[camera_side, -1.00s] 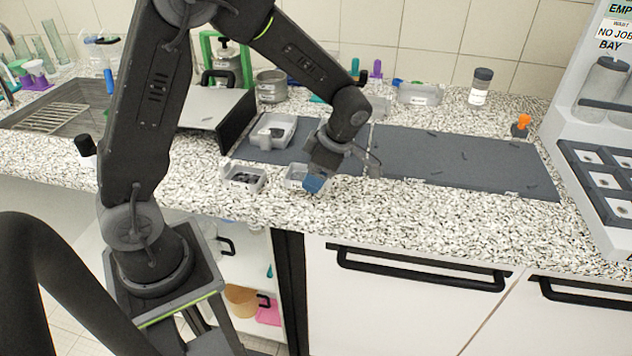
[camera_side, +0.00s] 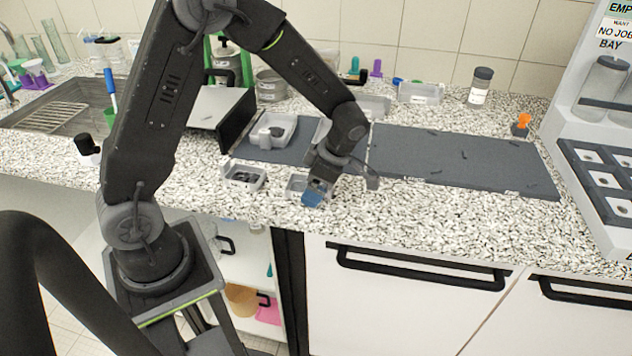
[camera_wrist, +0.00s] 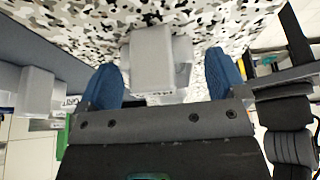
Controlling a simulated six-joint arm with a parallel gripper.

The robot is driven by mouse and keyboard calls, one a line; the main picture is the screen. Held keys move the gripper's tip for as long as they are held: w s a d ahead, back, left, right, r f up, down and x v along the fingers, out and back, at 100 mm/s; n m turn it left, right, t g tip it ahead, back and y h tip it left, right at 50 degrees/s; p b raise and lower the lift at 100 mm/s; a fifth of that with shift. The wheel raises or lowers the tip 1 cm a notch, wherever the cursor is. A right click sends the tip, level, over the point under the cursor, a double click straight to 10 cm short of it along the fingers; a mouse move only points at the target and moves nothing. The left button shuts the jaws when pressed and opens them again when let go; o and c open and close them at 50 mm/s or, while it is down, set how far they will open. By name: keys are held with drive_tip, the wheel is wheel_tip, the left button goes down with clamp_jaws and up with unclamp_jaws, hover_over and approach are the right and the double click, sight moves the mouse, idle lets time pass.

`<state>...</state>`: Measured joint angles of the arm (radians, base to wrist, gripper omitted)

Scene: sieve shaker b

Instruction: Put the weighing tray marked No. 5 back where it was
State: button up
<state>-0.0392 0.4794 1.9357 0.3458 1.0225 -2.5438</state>
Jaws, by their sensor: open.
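No number is readable on either tray, so I cannot tell which is No. 5. In the wrist view my gripper (camera_wrist: 163,82) is open. A pale grey block-like part (camera_wrist: 153,58) sits between its spread fingers, with a visible gap on each side.
A dark grey mat (camera_side: 465,160) lies behind and to the right. A pale tray-like container (camera_side: 280,125) stands on the mat's left part. A black upright panel (camera_side: 237,122) is behind the left tray. The counter (camera_side: 430,208) right of my gripper is clear.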

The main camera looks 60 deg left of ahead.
drive_tip(key=shift+r, duration=0.1)
drive_tip(key=d+r+m+t+h, duration=0.1)
drive_tip(key=d+r+m, duration=0.15)
drive_tip(key=r, duration=0.55)
drive_tip(key=d+r+m+t, duration=0.1)
drive_tip(key=d+r+m, duration=0.15)
drive_tip(key=r, duration=0.45)
drive_tip(key=s+d+r+m+t+h, duration=0.1)
drive_tip(key=s+r+m+t, duration=0.1)
drive_tip(key=s+m, duration=0.5)
drive_tip(key=s+r+m+t+h, duration=0.1)
drive_tip(key=s+m+t, duration=0.3)
drive_tip(key=m, duration=1.1)
drive_tip(key=shift+s+d+r+t, duration=0.35)
drive_tip(key=shift+s+r+t, duration=0.1)
drive_tip(key=shift+s, duration=1.4)
